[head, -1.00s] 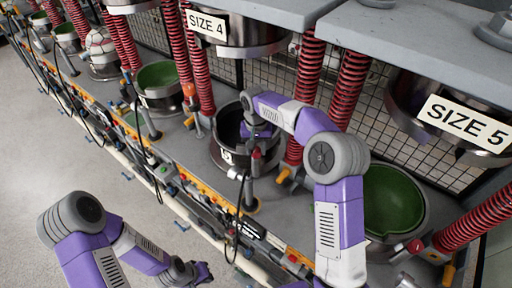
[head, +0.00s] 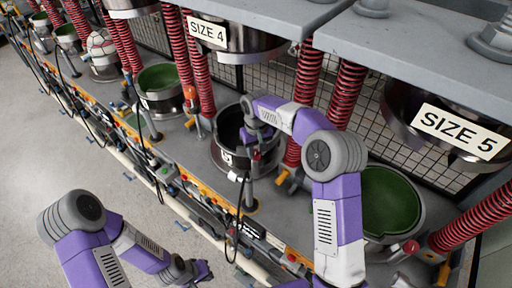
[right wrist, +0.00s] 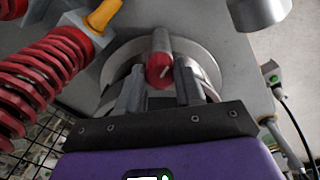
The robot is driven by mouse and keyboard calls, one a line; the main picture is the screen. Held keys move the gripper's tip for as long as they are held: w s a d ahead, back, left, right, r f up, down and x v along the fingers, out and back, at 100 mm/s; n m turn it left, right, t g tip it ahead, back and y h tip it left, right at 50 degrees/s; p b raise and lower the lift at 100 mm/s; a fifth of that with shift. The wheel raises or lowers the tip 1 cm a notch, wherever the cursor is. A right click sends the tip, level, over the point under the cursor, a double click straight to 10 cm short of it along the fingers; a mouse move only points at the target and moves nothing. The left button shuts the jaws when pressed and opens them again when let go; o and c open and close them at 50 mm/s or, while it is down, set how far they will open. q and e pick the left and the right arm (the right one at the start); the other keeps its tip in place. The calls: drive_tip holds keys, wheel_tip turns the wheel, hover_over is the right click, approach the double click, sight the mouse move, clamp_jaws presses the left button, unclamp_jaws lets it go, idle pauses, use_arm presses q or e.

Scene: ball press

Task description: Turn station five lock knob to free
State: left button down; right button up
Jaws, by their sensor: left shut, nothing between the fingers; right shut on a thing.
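A red lock knob (right wrist: 160,72) with a small slanted white mark on its face sits at the front of a dark round pot (head: 222,140) in the head view. My right gripper (right wrist: 159,90) has a finger on each side of the knob and is shut on it. In the head view the right gripper (head: 257,148) is at the pot's right front, and the knob is mostly hidden there. The pot's white label is too small to read surely. My left gripper (head: 203,272) is shut and empty, low over the floor side, apart from the bench.
A SIZE 5 press head (head: 458,130) hangs at right above a green-lined bowl (head: 388,200) with its own red knob (head: 410,247). A SIZE 4 head (head: 230,45) hangs near the pot. Red springs (head: 308,85) stand close behind. Floor at left is clear.

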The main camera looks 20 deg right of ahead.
drive_tip(key=n+p, duration=0.1)
drive_tip(key=n, duration=0.3)
drive_tip(key=shift+r+n+p, duration=0.1)
drive_tip(key=shift+n+p, duration=0.2)
drive_tip(key=n+p, duration=0.1)
drive_tip(key=n, duration=0.3)
drive_tip(key=shift+w+d, duration=0.1)
drive_tip(key=shift+n, duration=0.4)
drive_tip(key=o, duration=0.9)
drive_tip(key=shift+o, duration=0.7)
drive_tip(key=shift+d, duration=0.1)
drive_tip(key=shift+m, duration=0.3)
